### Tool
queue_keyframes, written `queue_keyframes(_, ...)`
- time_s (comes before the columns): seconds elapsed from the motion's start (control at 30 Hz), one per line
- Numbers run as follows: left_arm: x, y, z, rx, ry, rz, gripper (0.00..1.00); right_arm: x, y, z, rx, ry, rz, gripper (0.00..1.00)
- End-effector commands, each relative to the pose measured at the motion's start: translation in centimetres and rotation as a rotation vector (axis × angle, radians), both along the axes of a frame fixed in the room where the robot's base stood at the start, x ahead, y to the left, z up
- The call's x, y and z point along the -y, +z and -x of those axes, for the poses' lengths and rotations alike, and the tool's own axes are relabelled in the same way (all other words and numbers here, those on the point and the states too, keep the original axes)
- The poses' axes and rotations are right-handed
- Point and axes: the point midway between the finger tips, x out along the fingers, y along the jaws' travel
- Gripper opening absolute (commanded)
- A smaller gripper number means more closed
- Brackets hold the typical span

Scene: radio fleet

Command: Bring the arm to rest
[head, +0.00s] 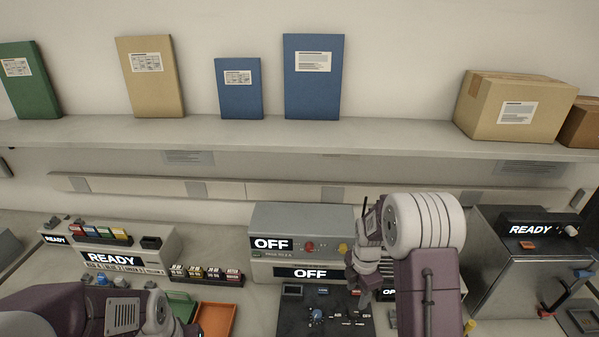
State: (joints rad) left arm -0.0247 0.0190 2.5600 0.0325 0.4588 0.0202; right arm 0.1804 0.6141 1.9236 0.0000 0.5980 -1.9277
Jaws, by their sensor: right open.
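My right arm reaches in from the lower right. Its gripper (361,297) points down in front of the grey unit with two "OFF" displays (301,225), above the right side of a dark control panel (290,325). The jaws are open; they are small in the picture and I see nothing held between them. Part of the unit and panel is hidden behind this arm. My left arm lies across the lower left corner, and its gripper does not show.
A shelf (230,131) above holds binders and cardboard boxes (516,107). Left is a "READY" unit (125,245) with coloured pieces, beside an orange tray (216,318) and a green tray (181,306). Right is a metal "READY" machine (530,265) with a blue-handled lever.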

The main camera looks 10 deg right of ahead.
Motion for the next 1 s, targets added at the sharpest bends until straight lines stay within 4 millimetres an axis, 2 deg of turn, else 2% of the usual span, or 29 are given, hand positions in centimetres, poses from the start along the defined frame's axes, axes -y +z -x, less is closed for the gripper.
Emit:
queue_keyframes(0.07, 0.0, 0.0, 0.0, 0.000, 0.000, 0.000, 0.00, -0.7, 1.5, -1.0, 0.040, 0.024, 0.006, 0.49)
queue_keyframes(0.13, 0.0, 0.0, 0.0, 0.000, 0.000, 0.000, 0.00, -2.1, 4.0, -1.1, 0.088, 0.061, 0.013, 0.49)
queue_keyframes(0.2, 0.0, 0.0, 0.0, 0.000, 0.000, 0.000, 0.00, -4.0, 6.3, 0.7, 0.118, 0.057, 0.010, 0.49)
queue_keyframes(0.3, 0.0, 0.0, 0.0, 0.000, 0.000, 0.000, 0.00, -6.1, 8.0, 4.5, 0.141, -0.220, -0.022, 0.49)
queue_keyframes(0.37, 0.0, 0.0, 0.0, 0.000, 0.000, 0.000, 0.00, -6.8, 8.3, 6.5, 0.140, -0.417, -0.043, 0.49)
queue_keyframes(0.53, 0.0, 0.0, 0.0, 0.000, 0.000, 0.000, 0.00, -7.5, 7.6, 11.4, 0.102, -1.051, -0.085, 0.49)
queue_keyframes(0.6, 0.0, 0.0, 0.0, 0.000, 0.000, 0.000, 0.00, -7.4, 6.9, 12.9, 0.074, -1.298, -0.087, 0.49)
queue_keyframes(0.7, 0.0, 0.0, 0.0, 0.000, 0.000, 0.000, 0.00, -7.4, 6.5, 13.5, 0.059, -1.563, -0.094, 0.49)
queue_keyframes(0.83, 0.0, 0.0, 0.0, 0.000, 0.000, 0.000, 0.00, -7.4, 6.5, 13.2, 0.057, -1.739, -0.109, 0.49)
queue_keyframes(1.0, 0.0, 0.0, 0.0, 0.000, 0.000, 0.000, 0.00, -7.4, 6.5, 13.2, 0.056, -1.772, -0.111, 0.49)
